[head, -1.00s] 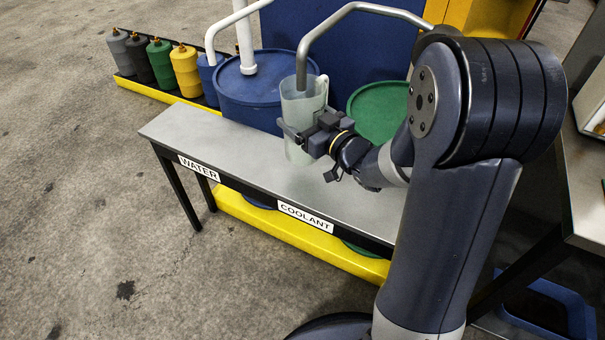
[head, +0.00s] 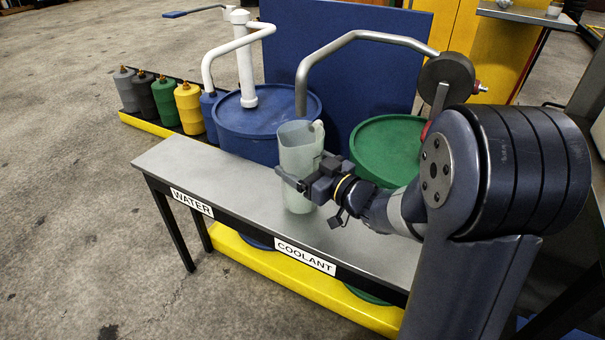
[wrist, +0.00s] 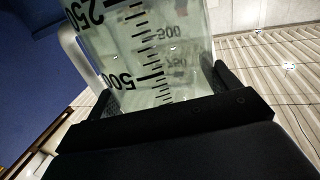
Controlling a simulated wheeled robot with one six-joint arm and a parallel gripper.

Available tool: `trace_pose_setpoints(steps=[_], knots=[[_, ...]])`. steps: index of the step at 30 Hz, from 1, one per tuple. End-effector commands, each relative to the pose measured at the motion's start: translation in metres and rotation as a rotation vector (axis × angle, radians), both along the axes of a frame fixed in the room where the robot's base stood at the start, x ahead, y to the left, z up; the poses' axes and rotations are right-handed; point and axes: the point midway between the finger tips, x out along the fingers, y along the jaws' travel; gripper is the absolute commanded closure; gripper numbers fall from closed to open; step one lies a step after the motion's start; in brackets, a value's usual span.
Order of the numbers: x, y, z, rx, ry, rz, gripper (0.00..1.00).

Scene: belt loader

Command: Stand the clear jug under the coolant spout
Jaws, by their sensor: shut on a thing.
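The clear jug (head: 297,160) is upright over the grey bench, just below the end of the grey metal coolant spout (head: 302,98). My gripper (head: 300,183) is shut on the jug from the right, at its lower half. In the wrist view the jug (wrist: 150,60) fills the space between the fingers, with its scale marks facing the camera and its handle at the left. The bench label COOLANT (head: 305,256) is in front and to the right of the jug. I cannot tell whether the jug's base touches the bench top.
The grey bench (head: 225,178) is clear left of the jug, with a WATER label (head: 192,202). Behind it stand a blue drum (head: 262,115) with a white pipe spout (head: 240,50) and a green drum (head: 385,140). Several coloured bottles (head: 188,105) stand far left.

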Motion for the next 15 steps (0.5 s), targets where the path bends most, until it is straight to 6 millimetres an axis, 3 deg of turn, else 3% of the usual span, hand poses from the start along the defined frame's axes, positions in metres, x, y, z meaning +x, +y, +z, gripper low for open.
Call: trace_pose_setpoints(steps=[1,3,14,15], knots=[[0.0002,0.0,-0.012,0.001,0.002,0.0,0.41],[0.0,0.0,-0.0159,0.001,0.0,0.0,0.41],[0.0,0.0,-0.0189,0.001,-0.001,0.0,0.41],[-0.0001,0.0,-0.0178,0.0,0.0,0.0,0.14]])
